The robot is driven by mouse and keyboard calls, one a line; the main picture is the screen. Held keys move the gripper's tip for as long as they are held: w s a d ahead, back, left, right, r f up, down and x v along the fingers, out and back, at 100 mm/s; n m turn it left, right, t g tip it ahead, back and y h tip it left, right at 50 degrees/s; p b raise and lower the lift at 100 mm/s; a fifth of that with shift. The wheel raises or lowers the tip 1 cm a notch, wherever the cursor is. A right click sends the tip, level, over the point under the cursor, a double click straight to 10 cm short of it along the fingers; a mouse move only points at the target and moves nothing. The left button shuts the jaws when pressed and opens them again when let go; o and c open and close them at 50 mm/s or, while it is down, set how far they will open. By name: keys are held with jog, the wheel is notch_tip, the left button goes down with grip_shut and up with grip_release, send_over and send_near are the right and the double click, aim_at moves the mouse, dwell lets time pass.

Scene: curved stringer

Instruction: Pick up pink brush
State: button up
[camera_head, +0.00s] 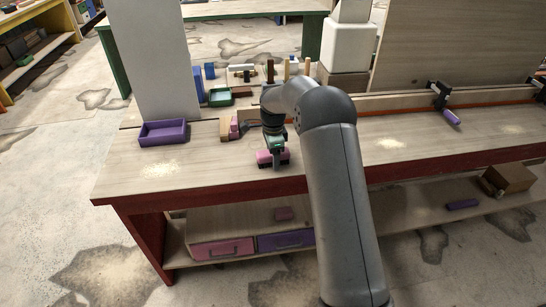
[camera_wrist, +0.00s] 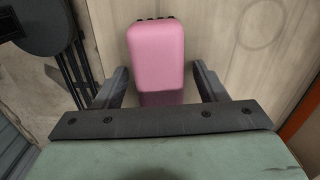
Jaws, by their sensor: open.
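The pink brush (camera_wrist: 156,55) lies on the wooden tabletop in the wrist view, with a row of small dark bumps along its far edge. My gripper (camera_wrist: 160,80) is open, with one dark finger on each side of the brush and a visible gap on both sides. The near end of the brush is hidden under the gripper body.
A purple tray (camera_head: 163,132) stands to the left on the table (camera_head: 205,170). Another small pink item (camera_head: 234,127) and wooden blocks are just behind my gripper. A green tray (camera_head: 220,95) is farther back. A clamp (camera_head: 443,93) is at the right. The table's front left is clear.

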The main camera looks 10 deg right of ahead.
jog(key=c, duration=1.1)
jog(key=shift+c, duration=0.2)
jog(key=shift+r, duration=0.1)
jog(key=shift+r, duration=0.5)
notch_tip(320, 180, up, 2)
jog(key=shift+d+r+b, duration=0.15)
jog(key=shift+r+b, duration=0.05)
jog(key=shift+b, duration=0.1)
jog(key=s+d+r+b, duration=0.2)
jog(key=s+d+r, duration=0.7)
jog(key=d, duration=0.1)
jog(key=shift+s+r+b, duration=0.2)
jog(key=shift+r+b, duration=0.05)
jog(key=shift+b, duration=0.1)
jog(key=shift+d, duration=0.1)
